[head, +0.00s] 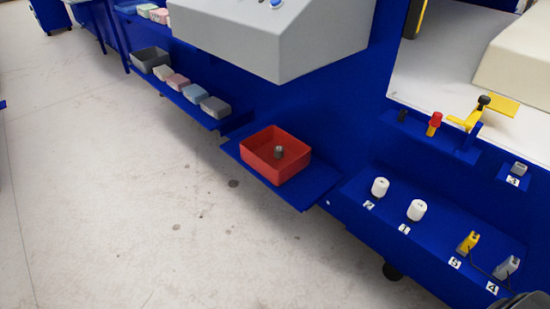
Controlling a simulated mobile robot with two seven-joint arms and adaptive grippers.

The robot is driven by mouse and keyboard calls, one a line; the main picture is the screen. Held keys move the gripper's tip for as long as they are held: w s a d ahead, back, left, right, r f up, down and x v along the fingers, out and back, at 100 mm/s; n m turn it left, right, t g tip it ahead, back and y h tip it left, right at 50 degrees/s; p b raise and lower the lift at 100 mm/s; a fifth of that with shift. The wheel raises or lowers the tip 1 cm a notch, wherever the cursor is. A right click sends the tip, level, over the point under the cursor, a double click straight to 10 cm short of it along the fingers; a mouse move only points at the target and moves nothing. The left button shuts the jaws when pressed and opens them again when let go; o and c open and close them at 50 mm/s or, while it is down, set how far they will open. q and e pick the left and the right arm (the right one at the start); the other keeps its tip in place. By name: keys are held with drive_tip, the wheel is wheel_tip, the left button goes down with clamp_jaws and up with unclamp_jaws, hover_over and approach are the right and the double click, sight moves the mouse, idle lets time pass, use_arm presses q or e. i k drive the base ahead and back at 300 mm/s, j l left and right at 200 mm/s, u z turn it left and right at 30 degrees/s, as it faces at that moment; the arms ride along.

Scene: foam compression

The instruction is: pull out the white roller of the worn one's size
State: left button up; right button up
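Two white rollers stand upright on the blue shelf at the right: the left white roller (380,187) and the right white roller (417,210). Each has a small number label in front of it, and both look close in size. A small dark grey cylinder (279,152), which looks like the worn roller, stands inside the red bin (262,172). Neither gripper's fingers are in view. A dark rounded piece at the bottom right corner may be part of my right arm. Nothing visible touches the rollers.
A yellow part (468,242) and a grey part (507,266) stand farther right on the same shelf, with a dark cable. A red knob (434,123) and yellow clamp (478,114) sit above. Grey housing (280,40) overhangs behind the bin. Floor at left is clear.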

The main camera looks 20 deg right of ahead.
sight(380, 186)
drive_tip(key=z, duration=1.5)
